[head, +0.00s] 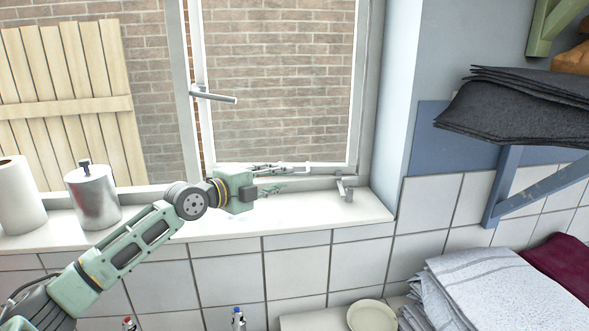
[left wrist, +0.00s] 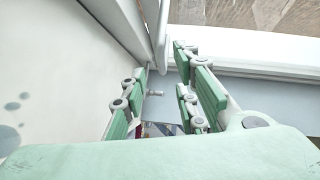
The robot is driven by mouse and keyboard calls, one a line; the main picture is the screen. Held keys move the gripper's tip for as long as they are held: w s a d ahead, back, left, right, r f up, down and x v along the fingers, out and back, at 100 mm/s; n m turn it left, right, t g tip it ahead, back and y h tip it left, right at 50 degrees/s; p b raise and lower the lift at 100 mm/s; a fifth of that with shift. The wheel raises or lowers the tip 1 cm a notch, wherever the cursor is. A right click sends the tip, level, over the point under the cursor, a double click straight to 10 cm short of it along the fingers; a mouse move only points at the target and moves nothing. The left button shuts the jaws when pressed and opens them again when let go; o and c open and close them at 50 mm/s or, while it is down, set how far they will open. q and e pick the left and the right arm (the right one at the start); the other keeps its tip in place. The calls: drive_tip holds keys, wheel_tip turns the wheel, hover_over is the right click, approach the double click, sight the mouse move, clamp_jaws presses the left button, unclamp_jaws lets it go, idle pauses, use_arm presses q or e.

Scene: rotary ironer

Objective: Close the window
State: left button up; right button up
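The window sash (head: 357,85) has a white frame and clear glass. A narrow strip of brick shows between its left stile and the fixed post (head: 178,60), so it looks ajar. Its grey handle (head: 213,96) sticks out to the right from the left stile. A metal fitting (head: 345,190) stands at the lower right corner. My left gripper (head: 279,178) is low at the sash's bottom rail, just above the sill. In the left wrist view its fingers (left wrist: 162,80) are apart, with nothing clearly held; contact with the sash cannot be told. My right gripper is out of view.
The white sill (head: 330,212) holds a metal canister (head: 93,198) and a white roll (head: 19,195) on the left. Folded towels (head: 490,290) and a bowl (head: 371,316) are at lower right. Dark cloths (head: 520,105) lie on a bracketed shelf at right.

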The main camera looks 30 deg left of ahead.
sight(296, 175)
use_arm(q)
drive_tip(key=p+x, duration=0.1)
drive_tip(key=x, duration=0.2)
drive_tip(key=p+x, duration=0.1)
drive_tip(key=x, duration=0.2)
drive_tip(key=shift+d+r+p, duration=0.15)
drive_tip(key=shift+d+p, duration=0.1)
drive_tip(key=shift+p, duration=0.1)
drive_tip(key=shift+w, duration=0.25)
drive_tip(key=shift+s, duration=0.1)
drive_tip(key=shift+c, duration=0.5)
drive_tip(key=c, duration=0.6)
drive_tip(key=shift+d, duration=0.1)
clamp_jaws()
drive_tip(key=shift+f, duration=0.25)
